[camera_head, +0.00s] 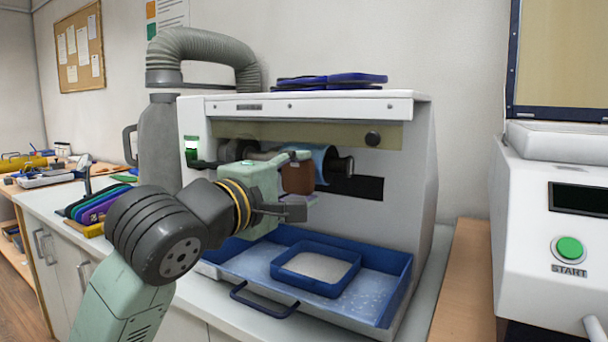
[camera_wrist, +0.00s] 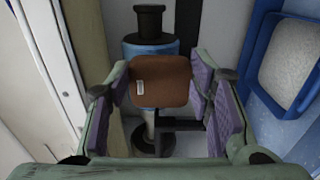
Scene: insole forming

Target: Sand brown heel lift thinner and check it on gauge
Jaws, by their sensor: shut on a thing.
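The brown heel lift (camera_wrist: 160,82) is held between the purple-padded fingers of my gripper (camera_wrist: 162,92), with a small white label on its face. In the head view the brown heel lift (camera_head: 297,178) is in the sander opening, in front of the blue sanding drum (camera_head: 322,160). My gripper (camera_head: 290,180) is shut on it. In the wrist view the drum (camera_wrist: 150,49) lies just behind the lift. I cannot tell whether the lift touches the drum. The gauge cannot be made out.
The white sander housing (camera_head: 300,105) surrounds the opening. Below it is a blue pull-out drawer (camera_head: 235,262) with a blue-rimmed tray (camera_head: 283,276). A white machine with a green START button (camera_head: 569,249) stands at right.

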